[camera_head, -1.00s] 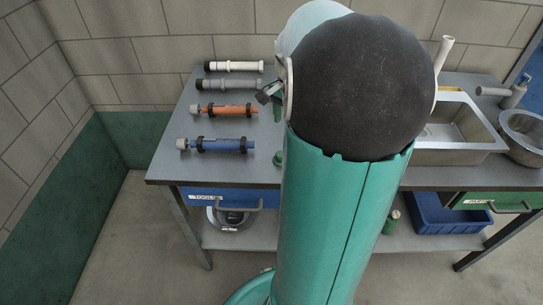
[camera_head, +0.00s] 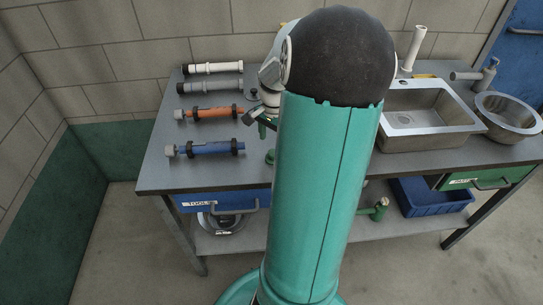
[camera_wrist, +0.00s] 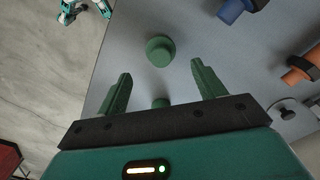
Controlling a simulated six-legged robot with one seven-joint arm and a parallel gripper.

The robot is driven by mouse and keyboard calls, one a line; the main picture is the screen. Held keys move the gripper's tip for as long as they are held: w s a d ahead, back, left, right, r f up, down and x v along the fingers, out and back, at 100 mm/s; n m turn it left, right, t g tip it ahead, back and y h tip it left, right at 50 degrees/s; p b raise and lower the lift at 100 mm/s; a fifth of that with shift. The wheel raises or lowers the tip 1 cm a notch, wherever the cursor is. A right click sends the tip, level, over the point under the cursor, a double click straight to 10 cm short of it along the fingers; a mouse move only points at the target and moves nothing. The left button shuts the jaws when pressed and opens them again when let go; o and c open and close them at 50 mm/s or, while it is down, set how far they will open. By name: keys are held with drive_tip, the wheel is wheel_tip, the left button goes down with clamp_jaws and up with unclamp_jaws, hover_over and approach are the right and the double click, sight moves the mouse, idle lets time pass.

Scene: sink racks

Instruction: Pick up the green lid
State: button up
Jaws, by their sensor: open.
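The green lid (camera_wrist: 159,50), round with a raised knob, lies on the grey table just beyond my fingertips in the wrist view. In the head view a green piece, likely the same lid (camera_head: 270,157), shows near the table's front edge, partly hidden by my arm. A second green piece (camera_wrist: 160,103) shows between my fingers, partly hidden by the gripper's dark bar; I cannot tell what it is. My gripper (camera_wrist: 158,71) is open and empty, its two green fingers on either side of the gap before the lid. My arm hides much of it in the head view.
Blue (camera_head: 212,148), orange (camera_head: 208,112), grey (camera_head: 210,86) and white (camera_head: 212,68) pipes lie left of my arm. A sink (camera_head: 425,118) and metal bowl (camera_head: 510,112) are at the right. A blue bin (camera_head: 430,198) stands on the lower shelf.

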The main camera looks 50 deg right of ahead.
sight(273, 152)
wheel_tip(273, 152, down, 6)
drive_tip(key=shift+w+a+r, duration=0.1)
drive_tip(key=shift+w+a, duration=0.05)
idle(0.3)
drive_tip(key=c, duration=1.1)
